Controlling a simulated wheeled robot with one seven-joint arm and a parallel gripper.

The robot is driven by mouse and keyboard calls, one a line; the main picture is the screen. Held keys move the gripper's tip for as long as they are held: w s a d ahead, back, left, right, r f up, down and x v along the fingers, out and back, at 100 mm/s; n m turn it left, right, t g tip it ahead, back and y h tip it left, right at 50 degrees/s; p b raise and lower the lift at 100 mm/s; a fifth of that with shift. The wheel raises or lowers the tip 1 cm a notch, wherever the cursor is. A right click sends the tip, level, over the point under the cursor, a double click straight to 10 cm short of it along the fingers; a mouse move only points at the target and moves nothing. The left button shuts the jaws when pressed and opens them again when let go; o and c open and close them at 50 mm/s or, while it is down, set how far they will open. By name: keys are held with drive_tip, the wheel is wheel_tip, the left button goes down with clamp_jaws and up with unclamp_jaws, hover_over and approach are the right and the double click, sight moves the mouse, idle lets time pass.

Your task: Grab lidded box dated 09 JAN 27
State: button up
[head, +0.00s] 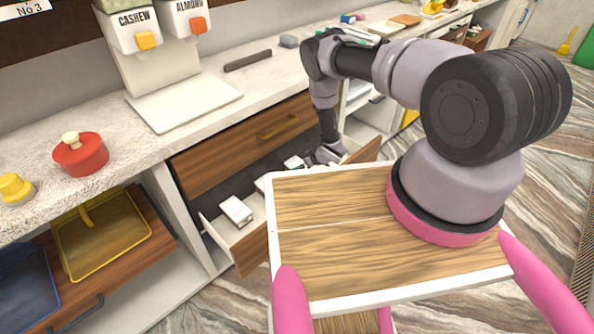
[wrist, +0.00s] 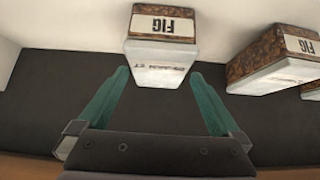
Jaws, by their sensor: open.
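In the wrist view, a box (wrist: 160,75) with a brown patterned top marked FIG and a white side stands at the top centre. Small dark print runs along its white side; it looks like a date, but I cannot read it surely. My gripper (wrist: 159,92) is open, its two teal fingers pointing toward this box, with the tips near its lower left and right edges. I cannot tell whether they touch it. In the head view, my gripper (head: 325,155) reaches down into the open drawer (head: 248,232), its fingers mostly hidden.
A second FIG box (wrist: 270,75) stands to the right, with another partly cut off at the edge. In the head view a white box (head: 236,210) lies in the drawer's near end. A red pot (head: 81,155) and a dispenser (head: 160,60) stand on the counter.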

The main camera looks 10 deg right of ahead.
drive_tip(key=shift+x, duration=3.65)
drive_tip(key=shift+r, duration=0.1)
drive_tip(key=c, duration=1.2)
drive_tip(key=shift+w, duration=0.1)
drive_tip(key=shift+c, duration=1)
drive_tip(key=shift+r, duration=0.15)
